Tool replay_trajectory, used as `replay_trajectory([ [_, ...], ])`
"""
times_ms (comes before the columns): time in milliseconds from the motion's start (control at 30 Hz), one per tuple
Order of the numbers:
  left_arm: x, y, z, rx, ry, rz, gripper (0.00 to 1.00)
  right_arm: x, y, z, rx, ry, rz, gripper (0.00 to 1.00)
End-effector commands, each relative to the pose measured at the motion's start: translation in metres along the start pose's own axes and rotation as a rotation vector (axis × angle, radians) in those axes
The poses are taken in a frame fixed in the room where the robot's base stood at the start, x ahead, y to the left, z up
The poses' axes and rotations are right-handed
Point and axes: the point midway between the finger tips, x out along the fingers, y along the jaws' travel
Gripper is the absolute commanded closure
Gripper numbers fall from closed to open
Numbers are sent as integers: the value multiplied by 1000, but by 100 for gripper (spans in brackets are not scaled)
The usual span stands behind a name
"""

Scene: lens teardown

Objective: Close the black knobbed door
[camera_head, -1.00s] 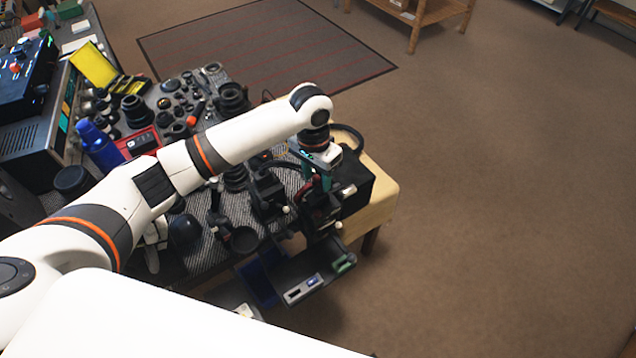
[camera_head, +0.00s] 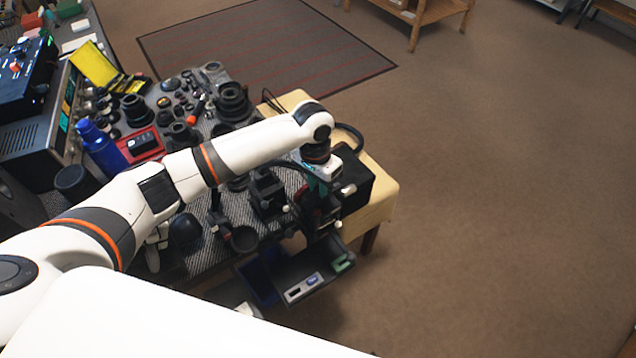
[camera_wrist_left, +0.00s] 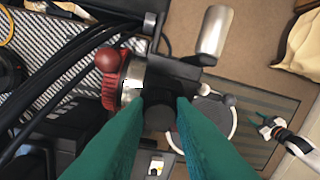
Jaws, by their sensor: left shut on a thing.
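My left gripper (camera_head: 318,188) is low over the cluttered dark equipment at the table's near right end. In the left wrist view its two green fingers (camera_wrist_left: 160,118) are shut on a dark round knob (camera_wrist_left: 157,116), which shows between the fingertips. The knob seems to belong to the black part behind it. I cannot tell the door's outline or how far it stands open, because the arm and fingers hide much of it.
A red ball knob (camera_wrist_left: 110,60) and a silver cylinder (camera_wrist_left: 214,32) stand close by the fingers. A dark tray (camera_head: 320,272) juts out below the table's near edge. Several lenses crowd the patterned mat behind the arm. The brown floor (camera_head: 500,200) to the right is clear.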

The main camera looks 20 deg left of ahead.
Motion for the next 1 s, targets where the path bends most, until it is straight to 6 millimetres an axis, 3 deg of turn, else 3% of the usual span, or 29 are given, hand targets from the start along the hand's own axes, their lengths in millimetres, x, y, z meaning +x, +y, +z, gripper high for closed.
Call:
replay_trajectory([
  [300,3,-4,12,-15,163,42,100,-23,-1,0,-1,2,-1,56],
  [533,10,-4,18,-23,274,72,100,-21,-2,0,-1,3,-2,56],
  [933,10,-4,18,-22,297,76,100,-20,-3,0,-1,3,-3,56],
  [967,10,-4,18,-22,297,76,76,-20,-3,0,-1,3,-3,56],
  [1000,10,-4,18,-22,297,76,70,-20,-3,0,-1,3,-3,56],
])
